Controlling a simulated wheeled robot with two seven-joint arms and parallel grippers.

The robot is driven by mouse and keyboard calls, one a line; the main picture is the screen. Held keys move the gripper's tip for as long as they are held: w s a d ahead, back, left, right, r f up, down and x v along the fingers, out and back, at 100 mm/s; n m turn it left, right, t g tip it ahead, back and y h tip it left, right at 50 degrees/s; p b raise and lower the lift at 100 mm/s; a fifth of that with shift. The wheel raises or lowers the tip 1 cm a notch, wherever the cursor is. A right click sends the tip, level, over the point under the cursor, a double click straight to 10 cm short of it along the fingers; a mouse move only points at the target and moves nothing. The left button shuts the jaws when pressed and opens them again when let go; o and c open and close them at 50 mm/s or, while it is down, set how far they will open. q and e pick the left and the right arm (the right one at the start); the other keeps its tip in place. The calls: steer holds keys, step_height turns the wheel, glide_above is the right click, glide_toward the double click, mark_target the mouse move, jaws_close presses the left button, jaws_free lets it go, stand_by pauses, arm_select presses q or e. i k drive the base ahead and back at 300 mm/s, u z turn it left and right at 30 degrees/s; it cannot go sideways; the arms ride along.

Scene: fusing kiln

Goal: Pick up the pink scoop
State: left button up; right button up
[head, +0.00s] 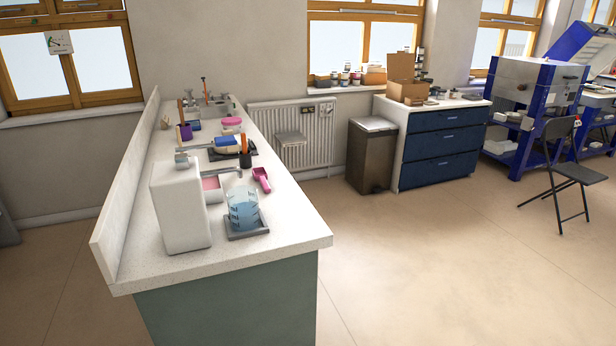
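The pink scoop (262,179) lies on the white speckled counter (297,236), towards its right edge. It is just behind a clear beaker of blue liquid (243,209) and to the right of a small container with pink contents (211,188). A dark cup with an orange-handled tool (245,155) stands behind the scoop. Nothing touches the scoop that I can make out. Neither of my grippers shows in the head view.
A tall white box-shaped object (181,209) stands at the counter's near left. A raised backsplash (124,200) runs along the left side. More items crowd the counter's far end. A bin (372,160) and blue drawers (446,146) stand right of it. Open floor (420,265) lies right.

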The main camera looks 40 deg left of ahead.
mark_target(263, 181)
steer(key=z, duration=0.25)
steer(key=i, duration=1.15)
steer(key=u, duration=0.15)
